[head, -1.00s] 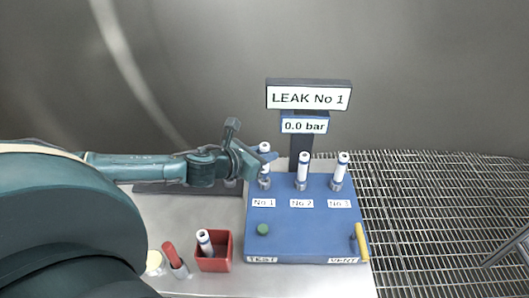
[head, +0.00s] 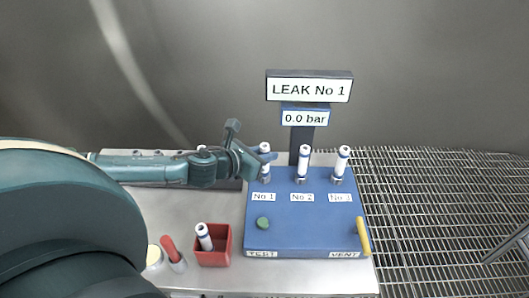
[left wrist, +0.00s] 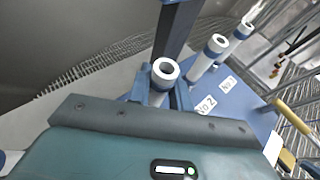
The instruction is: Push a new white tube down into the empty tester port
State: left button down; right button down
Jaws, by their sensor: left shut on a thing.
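The blue tester (head: 285,225) has three ports labelled No 1, No 2 and No 3. A white tube with blue bands (head: 265,148) stands upright at port No 1. My left gripper (head: 262,161) reaches in from the left and is shut around it. In the left wrist view the tube's open top (left wrist: 165,70) shows between the fingers; its lower end is hidden there. White tubes also stand at No 2 (head: 303,161) and No 3 (head: 342,161). Another white tube (head: 204,237) leans in a red bin (head: 214,259). My right gripper is not in view.
A sign (head: 309,87) reads LEAK No 1, above a 0.0 bar display (head: 305,118). The tester has a green button (head: 263,223) at TEST and a yellow lever (head: 363,236) at VENT. A red-handled item (head: 171,249) stands left of the bin. Grating floor lies right.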

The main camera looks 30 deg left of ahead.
pick_arm(q)
jog(key=shift+f, duration=0.2)
jog(key=c, duration=1.2)
grip_release()
jog(key=shift+s, duration=0.1)
jog(key=b+v, duration=0.1)
jog(key=v, duration=1.2)
